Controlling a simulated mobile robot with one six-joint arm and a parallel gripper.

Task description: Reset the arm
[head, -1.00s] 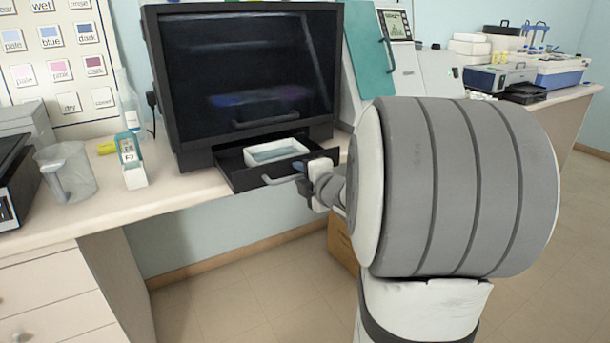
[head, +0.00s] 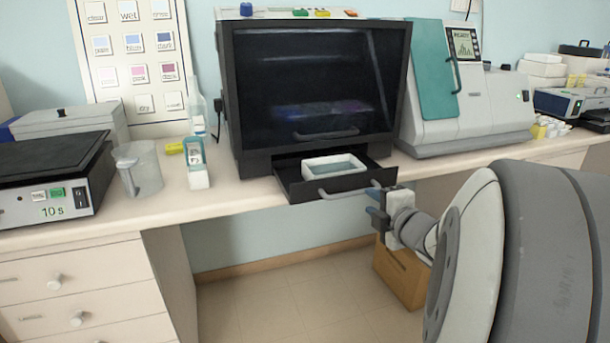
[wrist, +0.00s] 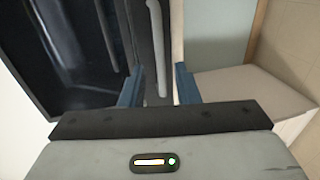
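My gripper (head: 374,205) is in front of the black cabinet's pulled-out drawer, just right of and below its grey handle (head: 349,192). In the wrist view my gripper (wrist: 158,85) has its two blue fingers apart with nothing held between them. The drawer (head: 295,187) is open and holds a white tray (head: 346,176) with bluish contents. My grey arm fills the lower right of the head view.
The black cabinet (head: 232,110) stands on the bench. To its left are a small white-and-teal holder (head: 199,180), a clear beaker (head: 143,172) and a timer device (head: 45,200). A grey-teal machine (head: 490,115) stands right. A cardboard box (head: 400,275) is on the floor below.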

